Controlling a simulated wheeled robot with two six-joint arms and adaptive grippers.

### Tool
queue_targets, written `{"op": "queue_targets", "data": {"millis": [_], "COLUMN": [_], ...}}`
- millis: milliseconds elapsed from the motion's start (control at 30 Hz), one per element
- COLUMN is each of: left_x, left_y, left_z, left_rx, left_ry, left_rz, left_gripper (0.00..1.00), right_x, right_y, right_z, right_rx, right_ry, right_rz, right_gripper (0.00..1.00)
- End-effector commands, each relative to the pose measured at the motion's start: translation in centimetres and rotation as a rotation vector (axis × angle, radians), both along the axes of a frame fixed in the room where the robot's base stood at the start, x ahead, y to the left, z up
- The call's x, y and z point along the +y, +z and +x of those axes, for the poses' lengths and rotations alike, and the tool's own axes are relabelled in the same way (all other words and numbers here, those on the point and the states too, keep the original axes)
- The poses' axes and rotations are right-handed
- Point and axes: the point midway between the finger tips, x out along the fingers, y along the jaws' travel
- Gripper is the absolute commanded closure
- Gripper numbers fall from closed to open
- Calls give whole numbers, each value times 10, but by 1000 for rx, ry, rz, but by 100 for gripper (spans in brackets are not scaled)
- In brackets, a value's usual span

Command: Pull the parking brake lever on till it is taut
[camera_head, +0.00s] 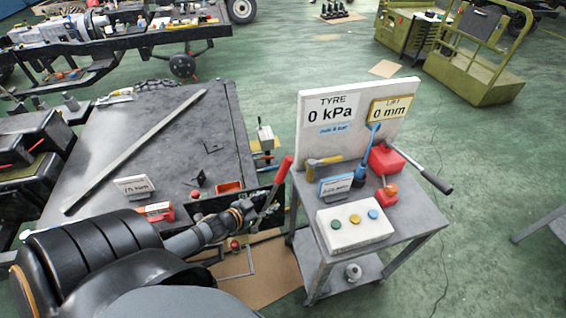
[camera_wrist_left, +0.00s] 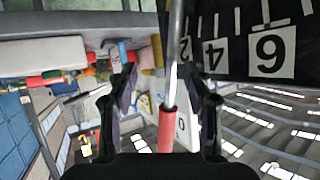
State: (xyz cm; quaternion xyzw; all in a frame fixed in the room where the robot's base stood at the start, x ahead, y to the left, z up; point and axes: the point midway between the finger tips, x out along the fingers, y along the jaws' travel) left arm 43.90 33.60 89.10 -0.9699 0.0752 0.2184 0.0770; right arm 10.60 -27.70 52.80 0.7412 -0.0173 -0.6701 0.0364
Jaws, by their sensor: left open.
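The parking brake lever has a red grip (camera_head: 285,169) and a bare metal shaft; in the head view it stands tilted, its top leaning right. In the left wrist view, its red grip (camera_wrist_left: 166,129) and shaft lie between the fingers of my left gripper (camera_wrist_left: 162,72). The fingers are apart, with gaps beside the lever. In the head view the same gripper (camera_head: 268,201) is at the lever's shaft below the grip, partly hidden by my arm. A black scale plate (camera_wrist_left: 236,68) with white numbers, including 4 and 6, is beside the lever. My right gripper is not in view.
A grey cart (camera_head: 409,218) stands right of the lever, with a 0 kPa board (camera_head: 336,143), a button box (camera_head: 336,235) and a red jack (camera_head: 381,160). A grey bench (camera_head: 215,120) with a long bar lies left. Green floor is open behind.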

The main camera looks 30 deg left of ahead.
Motion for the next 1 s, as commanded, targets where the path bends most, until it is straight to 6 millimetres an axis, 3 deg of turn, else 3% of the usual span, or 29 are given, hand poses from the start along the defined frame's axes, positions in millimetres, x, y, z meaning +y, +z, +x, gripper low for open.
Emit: {"op": "queue_targets", "data": {"millis": [33,100,400,667,1000], "left_x": [1,5,35,33,-1], "left_y": [18,37,96,102,100], "left_z": [3,5,-9,-6,53], "left_rx": [-55,-139,-388,-412,-418], "left_ry": [-46,-111,-353,-377,-376], "left_rz": [-16,-51,-190,-207,-208], "left_gripper": [50,50,50,50,50], "right_x": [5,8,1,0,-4], "right_y": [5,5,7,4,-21], "right_z": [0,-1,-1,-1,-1], "right_rx": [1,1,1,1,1], "right_ry": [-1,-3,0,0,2], "right_rz": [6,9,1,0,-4], "right_gripper": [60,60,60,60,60]}}
